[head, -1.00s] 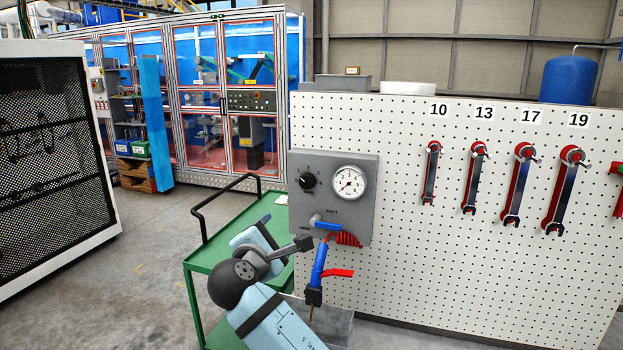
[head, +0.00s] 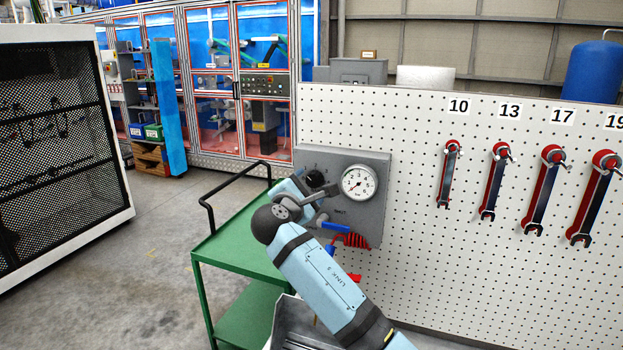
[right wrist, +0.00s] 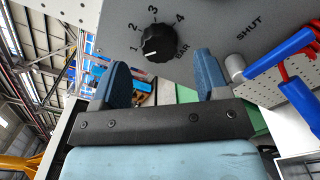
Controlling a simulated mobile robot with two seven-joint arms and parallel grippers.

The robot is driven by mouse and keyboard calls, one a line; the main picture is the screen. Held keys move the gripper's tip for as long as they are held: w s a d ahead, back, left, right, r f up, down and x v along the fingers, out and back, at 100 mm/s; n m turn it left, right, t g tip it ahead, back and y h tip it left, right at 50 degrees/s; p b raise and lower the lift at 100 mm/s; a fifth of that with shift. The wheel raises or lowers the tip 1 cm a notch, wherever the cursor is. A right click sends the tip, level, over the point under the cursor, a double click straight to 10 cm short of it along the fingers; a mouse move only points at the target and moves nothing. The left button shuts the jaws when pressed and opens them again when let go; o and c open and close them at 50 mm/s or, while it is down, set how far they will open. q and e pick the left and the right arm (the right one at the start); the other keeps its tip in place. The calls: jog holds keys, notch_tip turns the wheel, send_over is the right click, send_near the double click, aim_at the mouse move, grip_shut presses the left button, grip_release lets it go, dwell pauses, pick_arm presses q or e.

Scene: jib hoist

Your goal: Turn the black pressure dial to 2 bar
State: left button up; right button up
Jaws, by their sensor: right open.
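The black pressure dial (right wrist: 157,43) is on the grey panel in the right wrist view, with the numbers 1 to 4 and BAR around it. A small pale mark shows low on the knob's left, but its exact setting is hard to read. The dial also shows in the head view (head: 315,179), partly hidden by my right arm. My right gripper (right wrist: 161,62) is open and empty. Its two blue fingers stand apart, just short of the dial and below it in the wrist picture. My left gripper is not in view.
A round white gauge (head: 360,182) sits beside the dial on the grey panel (head: 372,226). A blue lever (head: 336,228) and a red coiled hose (head: 352,240) are below. A green cart (head: 235,252) stands left of the panel. Wrenches hang on the pegboard (head: 420,270) to the right.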

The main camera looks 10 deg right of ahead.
aim_at(313, 182)
jog(key=shift+x, duration=1.75)
jog(key=c, duration=0.9)
